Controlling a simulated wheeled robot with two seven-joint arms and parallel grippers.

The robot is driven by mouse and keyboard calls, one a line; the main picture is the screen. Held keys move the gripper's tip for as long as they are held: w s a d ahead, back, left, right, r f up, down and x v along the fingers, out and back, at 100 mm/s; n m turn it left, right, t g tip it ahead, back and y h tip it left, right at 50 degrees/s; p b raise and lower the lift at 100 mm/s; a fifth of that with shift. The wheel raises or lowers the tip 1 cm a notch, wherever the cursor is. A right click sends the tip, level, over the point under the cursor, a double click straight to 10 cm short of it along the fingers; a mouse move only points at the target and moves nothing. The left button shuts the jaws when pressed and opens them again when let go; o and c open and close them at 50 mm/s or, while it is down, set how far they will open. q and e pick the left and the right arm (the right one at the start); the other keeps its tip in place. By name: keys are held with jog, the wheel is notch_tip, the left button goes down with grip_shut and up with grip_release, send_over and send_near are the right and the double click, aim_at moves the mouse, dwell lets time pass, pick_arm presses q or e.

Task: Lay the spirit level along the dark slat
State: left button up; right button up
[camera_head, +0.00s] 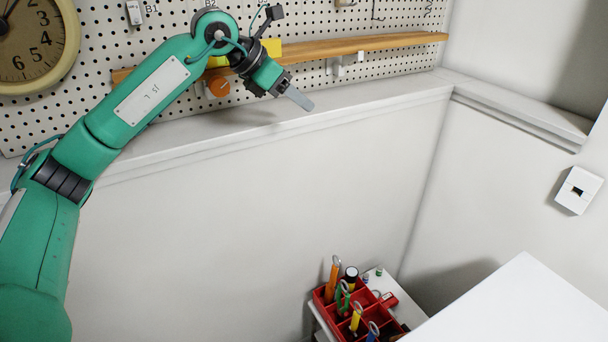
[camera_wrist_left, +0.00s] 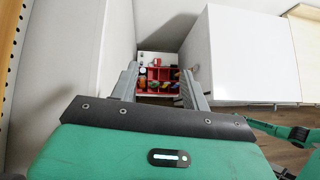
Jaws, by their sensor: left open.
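A long brown wooden slat (camera_head: 370,43) runs along the pegboard in the head view. A yellow piece (camera_head: 272,48) shows at the slat behind my left wrist. It may be the spirit level, but the arm hides much of it. My left gripper (camera_head: 297,96) is in front of the slat and below it, over the ledge, pointing down to the right. It is open. In the left wrist view its two fingers (camera_wrist_left: 160,88) stand apart with nothing between them.
A white ledge (camera_head: 400,92) runs below the pegboard (camera_head: 300,18). A round clock (camera_head: 35,45) hangs at left. An orange round thing (camera_head: 219,87) is under the slat. A red tool box (camera_head: 330,309) stands far below. A white surface (camera_head: 525,305) is at lower right.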

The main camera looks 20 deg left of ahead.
pick_arm(q)
jog(key=s+d+f, duration=0.1)
jog(key=s+f, duration=0.1)
jog(key=f, duration=0.6)
jog(key=s+d+f+m+g+p, duration=0.1)
jog(key=s+d+f, duration=0.1)
jog(key=f, duration=0.5)
jog(key=shift+s+d+f+h, duration=0.15)
jog(key=shift+d+f+h, duration=0.1)
jog(key=shift+f+h, duration=0.15)
